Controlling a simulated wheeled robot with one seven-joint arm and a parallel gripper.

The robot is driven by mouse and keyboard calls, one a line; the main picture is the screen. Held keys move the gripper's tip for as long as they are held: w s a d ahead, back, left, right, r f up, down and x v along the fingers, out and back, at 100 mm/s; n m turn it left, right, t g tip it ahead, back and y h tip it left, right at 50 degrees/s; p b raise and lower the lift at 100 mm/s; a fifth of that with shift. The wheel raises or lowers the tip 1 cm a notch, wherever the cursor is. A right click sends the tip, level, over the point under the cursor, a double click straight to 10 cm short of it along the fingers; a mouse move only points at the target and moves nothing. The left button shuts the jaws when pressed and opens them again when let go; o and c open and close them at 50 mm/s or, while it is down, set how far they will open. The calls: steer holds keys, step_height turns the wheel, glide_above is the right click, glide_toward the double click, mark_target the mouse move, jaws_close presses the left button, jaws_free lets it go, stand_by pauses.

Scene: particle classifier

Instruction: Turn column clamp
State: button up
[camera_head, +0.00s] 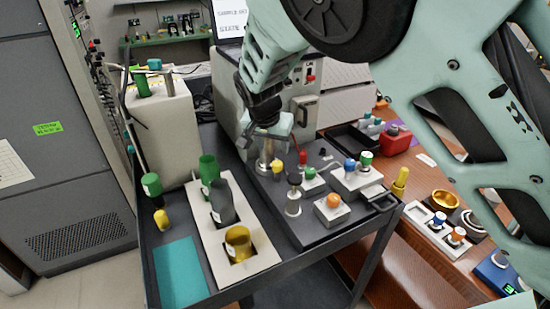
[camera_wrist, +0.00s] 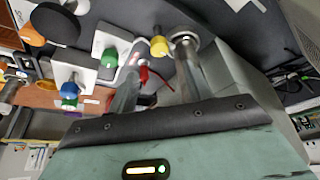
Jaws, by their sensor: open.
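My gripper (camera_head: 266,143) points down over the dark instrument plate, near its back left corner. In the wrist view my gripper (camera_wrist: 152,82) is open, with nothing visibly held between its fingers. A yellow knob (camera_head: 277,166) stands right beside the gripper; it also shows in the wrist view (camera_wrist: 158,46), next to a round metal collar (camera_wrist: 184,37). These look like the column clamp, but I cannot be sure. A red handle (camera_head: 302,157) stands to the right; in the wrist view it (camera_wrist: 145,75) appears between the fingers, farther off. Contact with the clamp cannot be told.
A green knob (camera_head: 310,173), a blue knob (camera_head: 349,165) and an orange knob (camera_head: 333,200) crowd the plate. A white rack (camera_head: 205,225) with a green, a grey and a yellow vessel stands left. A grey instrument box (camera_head: 232,100) rises close behind the gripper.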

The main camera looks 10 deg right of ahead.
steer(key=v, duration=0.9)
steer(key=shift+b, duration=0.4)
steer(key=s+d+f+n+g+y, duration=0.1)
steer(key=s+n, duration=0.3)
steer(key=s, duration=0.7)
steer(key=s+d+f+n+g, duration=0.1)
steer(key=s+d+n, duration=0.2)
steer(key=s, duration=0.8)
steer(key=s+d+f+n+g+y, duration=0.1)
steer(key=s+n, duration=0.5)
steer(key=s, duration=0.6)
steer(key=shift+d+g+y, duration=0.3)
steer(key=shift+d+g, duration=0.2)
steer(key=shift+d, duration=0.6)
